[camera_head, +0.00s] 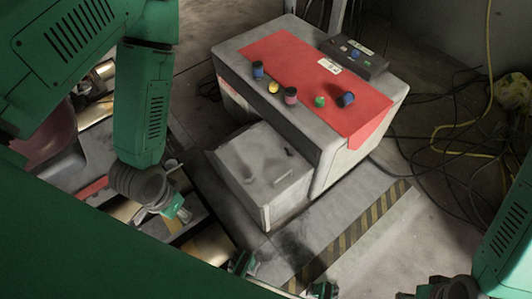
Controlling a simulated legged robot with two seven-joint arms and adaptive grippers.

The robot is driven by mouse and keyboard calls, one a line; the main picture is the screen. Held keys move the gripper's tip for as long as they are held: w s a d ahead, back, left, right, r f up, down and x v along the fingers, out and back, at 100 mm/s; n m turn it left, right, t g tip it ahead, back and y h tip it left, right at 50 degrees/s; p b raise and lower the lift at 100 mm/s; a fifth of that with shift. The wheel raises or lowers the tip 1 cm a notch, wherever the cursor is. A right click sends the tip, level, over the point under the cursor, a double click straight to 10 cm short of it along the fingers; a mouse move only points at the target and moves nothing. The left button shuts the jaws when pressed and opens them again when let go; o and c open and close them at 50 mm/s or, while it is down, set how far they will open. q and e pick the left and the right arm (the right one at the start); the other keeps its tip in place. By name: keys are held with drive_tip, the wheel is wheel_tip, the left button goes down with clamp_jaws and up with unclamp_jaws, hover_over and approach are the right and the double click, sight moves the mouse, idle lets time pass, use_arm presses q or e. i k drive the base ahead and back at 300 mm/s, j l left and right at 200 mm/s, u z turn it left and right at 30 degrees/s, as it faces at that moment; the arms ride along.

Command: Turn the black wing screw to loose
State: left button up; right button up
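A grey machine (340,165) with a red top panel (290,50) stands in the middle. A lower grey box (240,165) juts from its front left. A small dark piece (290,151) lies on top of that box; I cannot tell whether it is the black wing screw. No wing screw is clear elsewhere. My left gripper (180,209) hangs left of the lower box, apart from it, with small green fingertips; its opening is too small to tell.
A yellow-black striped strip (350,236) lies in front. Loose cables (455,130) clutter the right.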

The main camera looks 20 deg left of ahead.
sight(288, 154)
drive_tip(key=i+l+u, duration=0.1)
drive_tip(key=i+l, duration=0.15)
drive_tip(key=l, duration=0.15)
drive_tip(key=i+l+u, duration=0.15)
drive_tip(key=l, duration=0.25)
drive_tip(key=i+l+u, duration=0.1)
drive_tip(key=i+l, duration=0.25)
